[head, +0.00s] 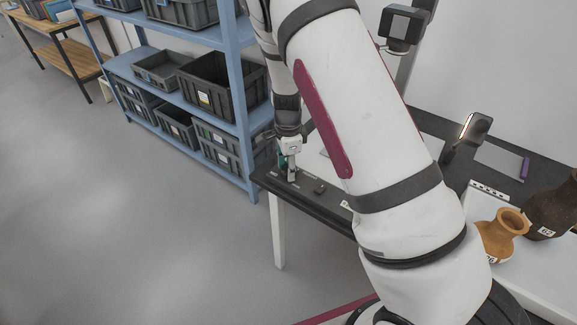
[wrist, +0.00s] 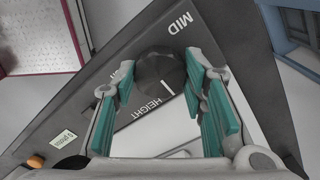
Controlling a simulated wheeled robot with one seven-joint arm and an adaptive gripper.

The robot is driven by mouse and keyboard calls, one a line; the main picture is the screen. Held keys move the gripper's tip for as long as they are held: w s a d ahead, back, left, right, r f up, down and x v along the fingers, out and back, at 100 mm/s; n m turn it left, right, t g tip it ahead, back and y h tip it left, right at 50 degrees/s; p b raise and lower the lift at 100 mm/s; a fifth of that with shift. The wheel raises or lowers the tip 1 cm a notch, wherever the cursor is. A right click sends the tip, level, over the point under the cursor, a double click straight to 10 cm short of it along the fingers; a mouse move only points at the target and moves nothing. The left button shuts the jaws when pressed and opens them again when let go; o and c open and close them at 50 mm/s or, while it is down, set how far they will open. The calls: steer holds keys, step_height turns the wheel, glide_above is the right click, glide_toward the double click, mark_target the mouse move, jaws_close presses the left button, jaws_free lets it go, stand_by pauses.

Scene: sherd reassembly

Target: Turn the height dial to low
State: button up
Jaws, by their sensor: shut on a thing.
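The height dial (wrist: 160,72) is a round black knob on a dark panel (wrist: 85,100) in the wrist view. A short white mark shows on its edge nearest the HEIGHT lettering. The word MID stands beyond the dial, up and to the right. Another label to its left is mostly hidden by a finger, so I cannot read it. My gripper (wrist: 165,90) has its teal-padded fingers on either side of the dial and is shut on it. In the head view my gripper (head: 291,168) reaches down to the dark table's left end; the dial is hidden there.
An orange button (wrist: 35,160) and a small white label (wrist: 63,138) sit on the panel. A blue shelf (head: 245,110) with grey crates stands left of the table. An orange jug (head: 497,236) and a dark pot (head: 553,208) stand at right. The floor at left is clear.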

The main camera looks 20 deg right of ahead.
stand_by(0.3)
steer(key=o, duration=1.2)
steer(key=shift+c, duration=0.2)
step_height(320, 180, up, 12)
